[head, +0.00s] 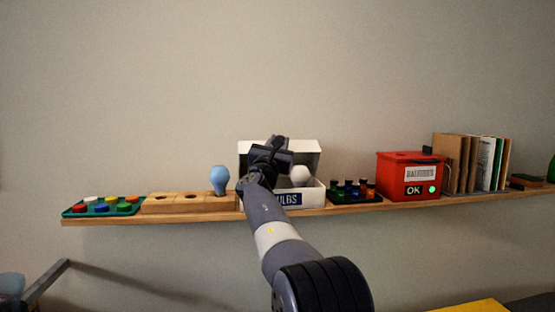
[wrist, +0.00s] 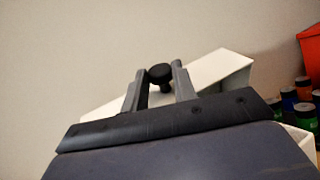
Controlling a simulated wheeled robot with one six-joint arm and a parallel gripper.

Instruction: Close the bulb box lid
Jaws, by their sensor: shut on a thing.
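The white bulb box (head: 312,195) stands on the shelf with a partly hidden blue label on its front. Its white lid (head: 309,147) is raised at the back, and it also shows in the wrist view (wrist: 225,64). A white bulb (head: 300,174) is in the box. My gripper (head: 277,146) is at the raised lid, and my arm hides the box's left part. In the wrist view, my gripper (wrist: 157,78) is shut on the lid's black knob (wrist: 160,72), one finger on each side.
A blue bulb (head: 219,179) stands on a wooden block (head: 180,203) left of the box. Right of it are a rack of small dark bottles (head: 352,191), a red box (head: 390,183) and books (head: 470,163). The wall (head: 130,80) above is bare.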

